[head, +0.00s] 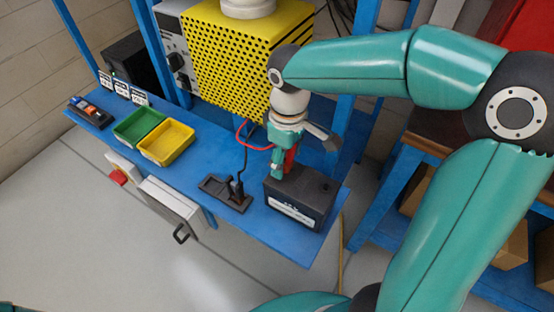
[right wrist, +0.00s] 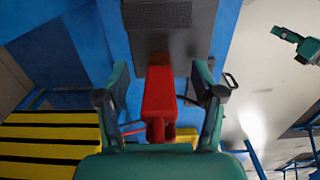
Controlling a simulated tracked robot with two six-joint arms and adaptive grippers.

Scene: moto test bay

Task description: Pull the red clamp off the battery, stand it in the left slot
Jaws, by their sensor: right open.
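The dark battery (head: 297,207) with a white label stands at the right end of the blue bench. The red clamp (head: 290,160) is upright on its top, with a red cable near it. My right gripper (head: 277,172) is over the battery at the clamp. In the right wrist view the red clamp (right wrist: 158,105) lies between the open fingers (right wrist: 164,75), apart from both. The dark holder (head: 214,186) is left of the battery. A black clamp (head: 240,190) stands in its right part; its left part looks empty. A teal part that looks like my left gripper (right wrist: 292,38) is small at upper right.
A green bin (head: 139,126) and a yellow bin (head: 167,143) stand left of the holder. A yellow perforated box (head: 235,60) is behind. The blue bench (head: 262,222) is bare between holder and battery. A black cable rises from the black clamp.

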